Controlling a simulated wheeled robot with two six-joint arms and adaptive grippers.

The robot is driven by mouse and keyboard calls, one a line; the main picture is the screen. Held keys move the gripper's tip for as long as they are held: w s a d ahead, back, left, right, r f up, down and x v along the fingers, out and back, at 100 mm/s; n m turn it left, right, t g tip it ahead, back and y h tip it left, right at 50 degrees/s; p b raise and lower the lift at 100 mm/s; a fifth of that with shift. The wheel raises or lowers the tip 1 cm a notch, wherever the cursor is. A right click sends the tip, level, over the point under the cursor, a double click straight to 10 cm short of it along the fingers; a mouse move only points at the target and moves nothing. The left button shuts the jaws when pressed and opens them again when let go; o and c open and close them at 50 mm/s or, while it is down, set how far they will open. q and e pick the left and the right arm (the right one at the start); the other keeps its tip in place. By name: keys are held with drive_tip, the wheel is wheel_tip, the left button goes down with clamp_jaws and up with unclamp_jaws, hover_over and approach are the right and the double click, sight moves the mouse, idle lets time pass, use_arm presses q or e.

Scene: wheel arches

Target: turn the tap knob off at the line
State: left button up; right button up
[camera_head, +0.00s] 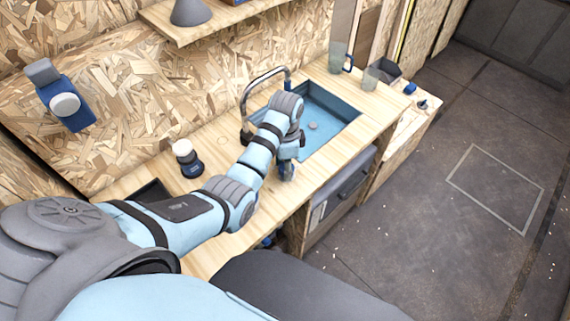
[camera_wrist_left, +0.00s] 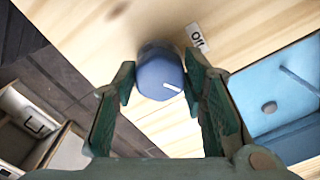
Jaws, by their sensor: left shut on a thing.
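The tap knob (camera_wrist_left: 158,72) is blue and round with a short white line on its top. In the left wrist view that line points right and slightly down. A white "Off" label (camera_wrist_left: 197,37) lies on the wood at the knob's upper right, apart from it. My left gripper (camera_wrist_left: 160,82) has its fingers on both sides of the knob and is shut on it. In the head view my left gripper (camera_head: 287,172) is low over the front of the counter, and the knob is hidden there. My right gripper is not in view.
A blue sink (camera_head: 345,108) is let into the wooden counter, with an arched tap (camera_head: 247,98) behind my left wrist. A dark, pale-topped object (camera_head: 187,160) stands left on the counter. A clear mug (camera_head: 340,58) stands beyond the sink. Open floor lies right.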

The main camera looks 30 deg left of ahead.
use_arm(q)
drive_tip(key=n, duration=0.5)
drive_tip(key=shift+n, duration=0.3)
drive_tip(key=n, duration=0.6)
drive_tip(key=shift+d, duration=0.1)
drive_tip(key=o, duration=1.2)
drive_tip(key=shift+c, duration=0.2)
